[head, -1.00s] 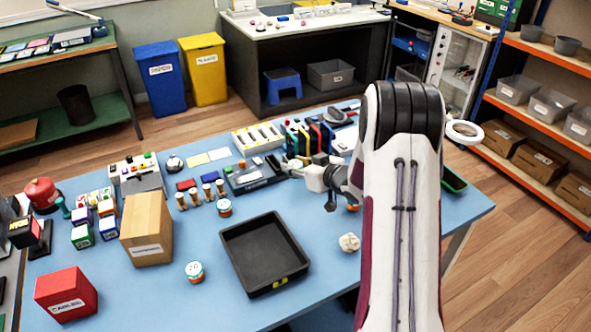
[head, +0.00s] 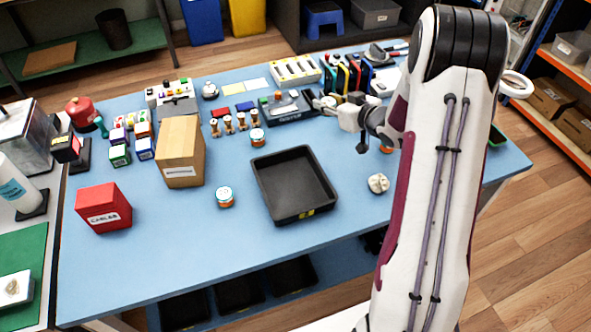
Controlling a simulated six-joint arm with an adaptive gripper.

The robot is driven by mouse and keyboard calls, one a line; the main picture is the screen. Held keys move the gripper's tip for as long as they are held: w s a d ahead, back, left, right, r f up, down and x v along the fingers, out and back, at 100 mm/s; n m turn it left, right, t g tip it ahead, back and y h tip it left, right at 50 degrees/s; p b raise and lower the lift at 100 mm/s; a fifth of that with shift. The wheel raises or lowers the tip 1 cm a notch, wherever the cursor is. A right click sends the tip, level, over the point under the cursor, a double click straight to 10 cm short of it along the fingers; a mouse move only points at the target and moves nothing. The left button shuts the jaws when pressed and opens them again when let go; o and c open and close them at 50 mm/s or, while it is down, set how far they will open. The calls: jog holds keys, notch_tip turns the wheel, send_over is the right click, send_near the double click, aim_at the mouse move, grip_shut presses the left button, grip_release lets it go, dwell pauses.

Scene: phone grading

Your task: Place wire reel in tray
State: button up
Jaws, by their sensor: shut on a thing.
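The black tray (head: 330,207) lies empty on the blue table, with a yellow label on its front edge. My gripper (head: 314,100) is beyond the tray, low by a black device at the back of the table. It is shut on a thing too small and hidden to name. Small round pieces with white tops and orange and teal bands look like reels: one (head: 225,197) is left of the tray and another (head: 257,138) behind it. A third (head: 386,149) is partly hidden by my arm. I cannot tell which is the wire reel.
A cardboard box (head: 181,155) and a red box (head: 104,208) stand left of the tray. A pale knobbly piece (head: 378,183) lies to its right. The black device (head: 290,106) and upright coloured holders (head: 345,76) crowd the gripper. The table's front left is clear.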

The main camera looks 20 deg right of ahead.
jog(key=s+a+n+g+y, duration=0.2)
jog(key=s+a+n+y, duration=0.2)
jog(key=s+a, duration=1)
jog(key=shift+s+a+n+y, duration=0.25)
jog(key=shift+a+y, duration=0.25)
jog(key=shift+a, duration=0.45)
jog(key=shift+f, duration=0.2)
send_over(293, 188)
jog(key=shift+a+f, duration=0.1)
jog(key=shift+f, duration=2.75)
jog(key=shift+f, duration=0.1)
jog(key=shift+f, duration=2)
jog(key=shift+f, duration=0.1)
